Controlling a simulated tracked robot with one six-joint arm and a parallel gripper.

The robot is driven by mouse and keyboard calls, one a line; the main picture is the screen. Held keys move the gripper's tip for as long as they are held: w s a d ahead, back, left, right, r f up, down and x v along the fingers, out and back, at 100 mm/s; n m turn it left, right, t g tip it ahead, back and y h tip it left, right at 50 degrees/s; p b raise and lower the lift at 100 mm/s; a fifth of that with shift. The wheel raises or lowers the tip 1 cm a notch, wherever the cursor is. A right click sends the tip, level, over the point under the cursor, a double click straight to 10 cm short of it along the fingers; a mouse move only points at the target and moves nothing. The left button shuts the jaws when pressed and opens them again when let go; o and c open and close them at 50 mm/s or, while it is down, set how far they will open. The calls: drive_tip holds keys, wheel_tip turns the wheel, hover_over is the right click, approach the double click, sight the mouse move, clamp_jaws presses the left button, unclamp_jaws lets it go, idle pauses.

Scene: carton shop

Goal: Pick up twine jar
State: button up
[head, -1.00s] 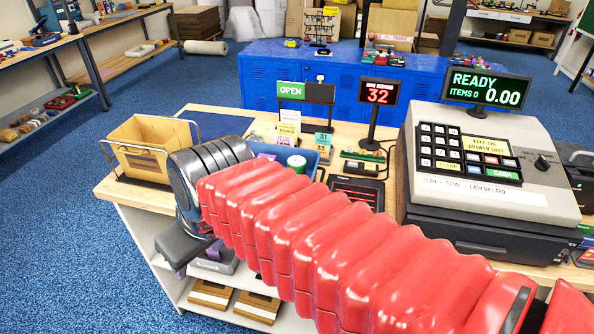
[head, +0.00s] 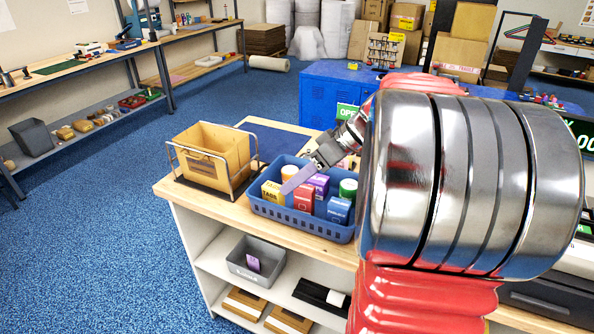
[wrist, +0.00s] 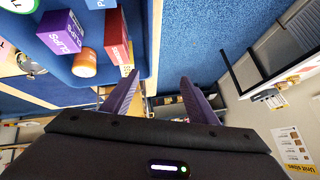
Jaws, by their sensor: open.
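A blue basket (head: 282,217) on the wooden counter holds several small packs. In it stand an orange cylinder (head: 290,173) with a pale top and a green-topped round container (head: 348,188). I cannot tell which of these, if either, is the twine jar. A yellow box (head: 270,194), a red box (head: 304,197), a purple box (head: 319,184) and a blue box (head: 338,209) stand beside them. My gripper (wrist: 155,80) is open and empty, its purple fingers apart. In the head view a finger is seen over the basket. The wrist view shows the orange cylinder (wrist: 84,63) left of the fingers.
A tan bin (head: 212,152) in a wire frame stands left of the basket on the counter (head: 182,190). A grey bin (head: 252,262) sits on the shelf below. My arm hides the counter's right side. Blue floor is free to the left.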

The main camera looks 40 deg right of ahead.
drive_tip(key=d+t, duration=0.3)
drive_tip(key=d, duration=0.8)
drive_tip(key=n+t, duration=0.2)
hover_over(352, 185)
drive_tip(key=s+d, duration=0.1)
drive_tip(key=s, duration=0.1)
drive_tip(key=f, duration=0.1)
drive_tip(key=shift+s+d+f, duration=0.1)
drive_tip(key=shift+f, duration=0.05)
drive_tip(key=shift+f, duration=0.1)
wheel_tip(352, 185, down, 8)
drive_tip(key=shift+r, duration=0.1)
drive_tip(key=shift+w+a+f, duration=0.3)
drive_tip(key=shift+w+f, duration=0.05)
drive_tip(key=shift+w, duration=0.15)
drive_tip(key=shift+x, duration=3.15)
drive_tip(key=shift+a, duration=0.1)
